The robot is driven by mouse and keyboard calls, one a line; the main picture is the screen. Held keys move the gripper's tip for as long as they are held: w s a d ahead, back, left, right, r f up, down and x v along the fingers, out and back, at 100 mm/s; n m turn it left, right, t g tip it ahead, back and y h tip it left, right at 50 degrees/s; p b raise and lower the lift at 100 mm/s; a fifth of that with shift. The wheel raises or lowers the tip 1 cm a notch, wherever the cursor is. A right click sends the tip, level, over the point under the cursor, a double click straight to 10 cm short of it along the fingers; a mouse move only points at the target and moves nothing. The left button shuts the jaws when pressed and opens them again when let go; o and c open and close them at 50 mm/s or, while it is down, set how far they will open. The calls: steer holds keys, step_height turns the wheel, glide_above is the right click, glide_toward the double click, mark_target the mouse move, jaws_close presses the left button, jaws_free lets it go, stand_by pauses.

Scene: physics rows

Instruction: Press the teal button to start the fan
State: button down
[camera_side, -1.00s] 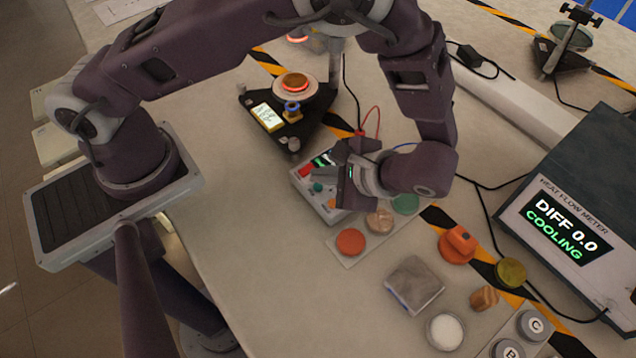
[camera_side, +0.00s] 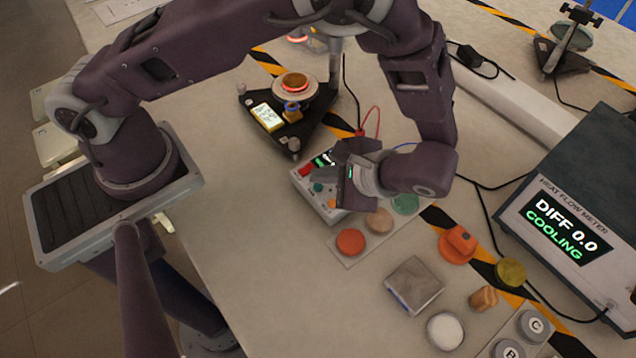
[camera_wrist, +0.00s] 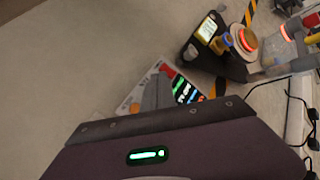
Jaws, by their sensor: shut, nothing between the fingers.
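The teal button (camera_side: 317,188) is a small round cap on top of a light grey control box (camera_side: 334,215) with a red switch (camera_side: 305,170), an orange knob (camera_side: 332,203) and a lit display. My gripper (camera_side: 316,174) is shut and empty, reaching over the box from the right. Its fingertips are beside the teal button, close to the box top; I cannot tell whether they touch anything. In the wrist view, the grey fingers (camera_wrist: 155,92) lie over the box (camera_wrist: 130,103), and the teal button is hidden. No fan can be clearly made out.
A black triangular stand (camera_side: 272,137) with a glowing ring and a yellow meter stands behind the box. In front lie coloured discs on a strip (camera_side: 345,258) and a grey block (camera_side: 414,285). A heat flow meter (camera_side: 560,215) stands at right. Red and blue leads run near the box.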

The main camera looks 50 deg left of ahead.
steer(key=shift+f, duration=0.1)
steer(key=shift+f, duration=0.3)
steer(key=shift+f, duration=0.4)
stand_by(0.6)
steer(key=shift+r, duration=0.8)
step_height(320, 180, up, 5)
steer(key=shift+r, duration=0.1)
stand_by(0.4)
stand_by(0.5)
